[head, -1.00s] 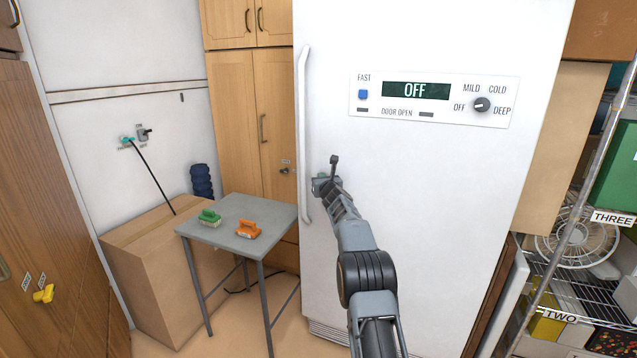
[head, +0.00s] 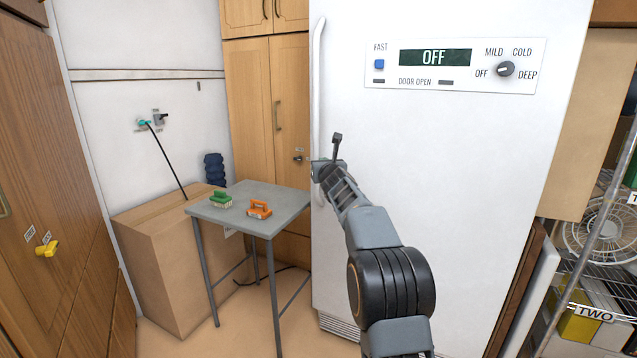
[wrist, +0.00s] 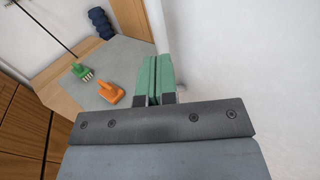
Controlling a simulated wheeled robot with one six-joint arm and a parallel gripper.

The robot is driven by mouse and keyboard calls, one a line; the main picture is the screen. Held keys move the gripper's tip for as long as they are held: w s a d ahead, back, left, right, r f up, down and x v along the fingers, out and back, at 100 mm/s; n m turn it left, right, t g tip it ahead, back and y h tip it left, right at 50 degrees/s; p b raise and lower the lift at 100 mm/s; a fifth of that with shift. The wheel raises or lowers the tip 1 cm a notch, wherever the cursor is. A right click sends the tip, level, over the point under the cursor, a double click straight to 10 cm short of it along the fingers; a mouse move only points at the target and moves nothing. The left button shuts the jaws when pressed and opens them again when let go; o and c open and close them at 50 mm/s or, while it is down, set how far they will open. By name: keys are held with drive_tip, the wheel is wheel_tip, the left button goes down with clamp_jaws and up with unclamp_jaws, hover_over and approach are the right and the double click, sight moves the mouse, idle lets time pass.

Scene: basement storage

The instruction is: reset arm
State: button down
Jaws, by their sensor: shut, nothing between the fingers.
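My gripper (head: 328,168) is raised in front of the white freezer (head: 420,180), close to its long door handle (head: 318,100). In the wrist view the green fingers of my gripper (wrist: 157,80) are pressed together with nothing between them. The head view shows the gripper small and partly hidden behind my wrist. I cannot tell whether it touches the handle.
Wire shelves (head: 600,270) with a fan (head: 598,228) are at the right.

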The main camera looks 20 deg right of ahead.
drive_tip(key=s+a+r+n+g+y+p, duration=0.2)
drive_tip(key=s+a+r+n+y+p, duration=0.3)
drive_tip(key=s+a+n+p, duration=0.4)
drive_tip(key=s+a+r+n+g+y+p, duration=0.25)
drive_tip(key=s+a+r+n+p, duration=0.55)
drive_tip(key=n, duration=0.4)
drive_tip(key=s+a+f+n+g+p, duration=0.1)
drive_tip(key=s+a+n+g+p, duration=0.15)
drive_tip(key=s+n+p, duration=0.35)
drive_tip(key=s+a+f+n+g+p, duration=0.1)
drive_tip(key=s+a+n+g+p, duration=0.2)
drive_tip(key=s, duration=0.4)
drive_tip(key=s+d+f+n+g+h+p, duration=0.1)
drive_tip(key=s+d+n+g+h+p, duration=0.1)
drive_tip(key=s, duration=0.5)
drive_tip(key=s+d+f+n+g+h+p, duration=0.2)
drive_tip(key=s+d+n+p, duration=0.1)
drive_tip(key=s+n, duration=0.3)
drive_tip(key=shift+s+d+f, duration=0.3)
drive_tip(key=shift+s+d, duration=0.15)
drive_tip(key=shift+s, duration=0.1)
